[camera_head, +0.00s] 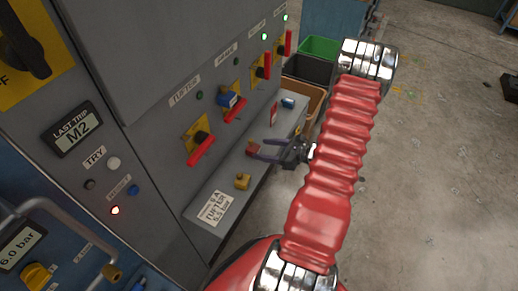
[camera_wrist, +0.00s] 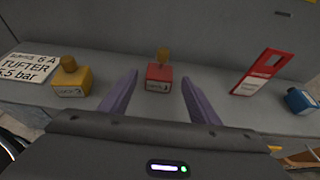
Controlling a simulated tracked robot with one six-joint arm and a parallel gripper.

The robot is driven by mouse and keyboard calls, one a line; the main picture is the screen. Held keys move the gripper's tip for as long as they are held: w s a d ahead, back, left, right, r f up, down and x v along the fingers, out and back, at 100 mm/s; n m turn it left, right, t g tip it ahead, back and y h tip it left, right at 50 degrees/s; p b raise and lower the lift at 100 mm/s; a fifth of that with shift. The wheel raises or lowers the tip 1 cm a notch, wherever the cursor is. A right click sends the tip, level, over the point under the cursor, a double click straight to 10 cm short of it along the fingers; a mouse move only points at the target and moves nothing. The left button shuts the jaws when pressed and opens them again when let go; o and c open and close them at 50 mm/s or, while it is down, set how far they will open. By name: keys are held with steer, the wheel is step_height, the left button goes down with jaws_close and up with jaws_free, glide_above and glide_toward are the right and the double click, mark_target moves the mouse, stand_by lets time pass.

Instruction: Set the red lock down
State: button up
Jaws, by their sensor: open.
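The red lock (camera_head: 254,149) stands upright on the grey ledge of the cabinet. In the wrist view the red lock (camera_wrist: 158,78) shows a pale label on its front and a brass-coloured part on top. My gripper (camera_head: 259,150) is open, its two purple fingers (camera_wrist: 159,86) spread to either side of the lock's near side. Gaps show between the lock and both fingers in the wrist view. The lock rests on the ledge and is not gripped.
On the ledge (camera_wrist: 215,75) stand a yellow lock (camera_wrist: 72,79) to the left, and a red tag (camera_wrist: 264,72) and a blue lock (camera_wrist: 299,101) to the right. A tufter sign (camera_head: 214,208) lies at the near end. Red-handled switches (camera_head: 201,149) line the panel above. Bins (camera_head: 318,47) stand beyond.

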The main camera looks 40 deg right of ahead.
steer(key=v, duration=0.8)
stand_by(0.4)
steer(key=shift+f, duration=0.1)
steer(key=s+a+r+n+g+y, duration=0.1)
steer(key=s+a+r+n+g, duration=0.2)
steer(key=a+n+g, duration=0.3)
steer(key=s+a+r+n+g+y, duration=0.2)
steer(key=s+a+r+n+g, duration=0.1)
steer(key=a+n, duration=0.45)
steer(key=a+r+n+t+h, duration=0.1)
steer(key=a+r+n+h, duration=0.6)
steer(key=a+r+n, duration=1.1)
step_height(320, 180, up, 6)
steer(key=a, duration=0.3)
steer(key=shift+w+r+t+h, duration=0.2)
steer(key=shift+w+t+h, duration=0.1)
steer(key=shift+t, duration=0.1)
